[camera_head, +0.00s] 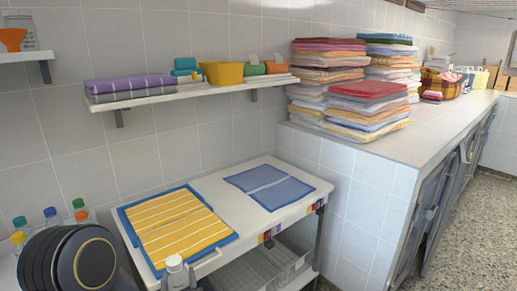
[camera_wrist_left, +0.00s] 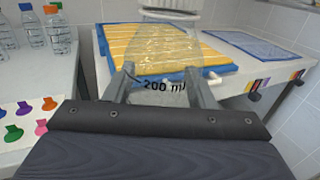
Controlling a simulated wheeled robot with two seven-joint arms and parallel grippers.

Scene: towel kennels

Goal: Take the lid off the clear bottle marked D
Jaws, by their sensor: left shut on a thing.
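My left gripper (camera_wrist_left: 163,88) is shut on a clear bottle (camera_wrist_left: 165,52) in the left wrist view, with a finger on each side of it. The bottle bears the mark "200 ml"; I see no letter D on it. A pale lid-like shape (camera_wrist_left: 168,15) shows at its top end. In the head view a clear bottle (camera_head: 176,280) with a whitish lid (camera_head: 174,263) stands up at the bottom edge, beside my dark arm, its lower part cut off. My left fingers are not clear there. My right gripper is not in view.
Bottles with coloured lids (camera_head: 51,215) stand at the left, also in the left wrist view (camera_wrist_left: 58,38), near a card with coloured marks (camera_wrist_left: 30,122). A yellow striped towel (camera_head: 175,225) and blue cloths (camera_head: 270,187) lie on the white table. Towel stacks (camera_head: 365,105) stand behind.

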